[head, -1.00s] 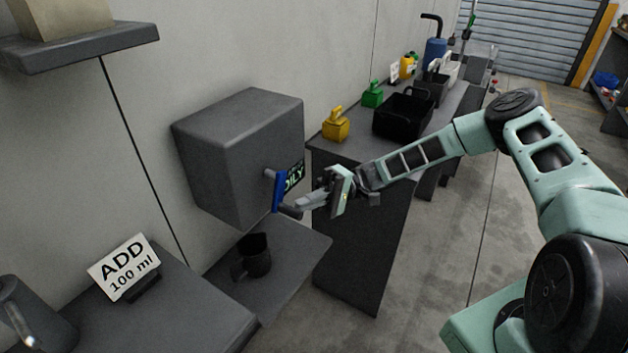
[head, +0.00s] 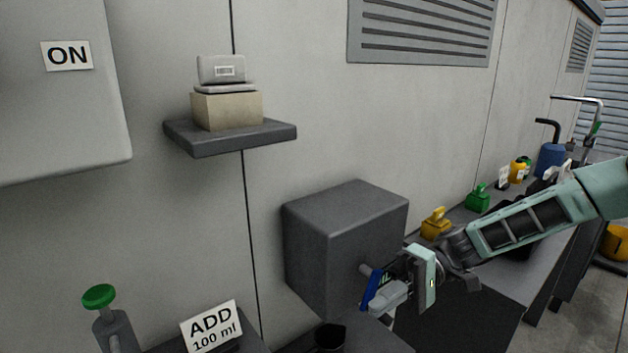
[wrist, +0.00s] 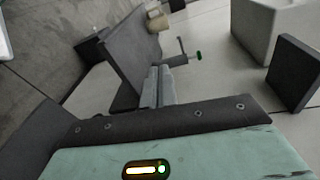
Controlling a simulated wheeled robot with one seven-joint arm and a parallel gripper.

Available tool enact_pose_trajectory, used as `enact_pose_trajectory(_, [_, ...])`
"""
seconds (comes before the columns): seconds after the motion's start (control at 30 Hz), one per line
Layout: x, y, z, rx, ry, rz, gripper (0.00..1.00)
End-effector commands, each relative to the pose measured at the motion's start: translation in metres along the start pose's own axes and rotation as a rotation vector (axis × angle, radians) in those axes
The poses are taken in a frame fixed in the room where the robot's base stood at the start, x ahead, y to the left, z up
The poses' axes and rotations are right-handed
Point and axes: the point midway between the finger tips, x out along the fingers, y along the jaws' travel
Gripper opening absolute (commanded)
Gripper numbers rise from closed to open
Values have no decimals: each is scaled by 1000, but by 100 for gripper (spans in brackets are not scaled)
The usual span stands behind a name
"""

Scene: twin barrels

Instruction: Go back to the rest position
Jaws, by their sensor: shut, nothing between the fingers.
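My gripper (head: 376,308) is in front of the dark grey wall box (head: 340,235), at its right side near the blue lever (head: 371,289). The fingers overlap the lever's lower part in the head view, and I cannot tell if they touch it. In the wrist view my gripper (wrist: 158,82) has its fingers together with nothing between them. My arm stretches in from the right, well away from my body.
A dark jug (head: 330,338) stands under the box. An ADD 100 ml sign (head: 211,326) and a green-knobbed pump (head: 99,297) are at lower left. A wall shelf (head: 230,138) holds a box and scale-like device. Yellow (head: 435,223) and green (head: 478,198) cans stand on the bench at right.

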Motion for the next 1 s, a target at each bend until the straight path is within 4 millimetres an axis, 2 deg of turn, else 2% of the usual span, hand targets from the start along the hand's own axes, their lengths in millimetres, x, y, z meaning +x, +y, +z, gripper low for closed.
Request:
enact_pose_trajectory(0.03, [20, -3, 11, 24, -57, 101, 0])
enact_pose_trajectory(0.1, [39, -1, 26, 59, -115, 231, 0])
enact_pose_trajectory(0.2, [60, 1, 48, 91, -180, 416, 0])
enact_pose_trajectory(0.33, [76, 0, 76, 104, -227, 650, 0])
enact_pose_trajectory(0.47, [82, -8, 101, 85, -237, 870, 0])
enact_pose_trajectory(0.7, [82, -35, 141, -28, -163, 1204, 0])
enact_pose_trajectory(1.0, [77, -67, 174, -192, -15, 1391, 0])
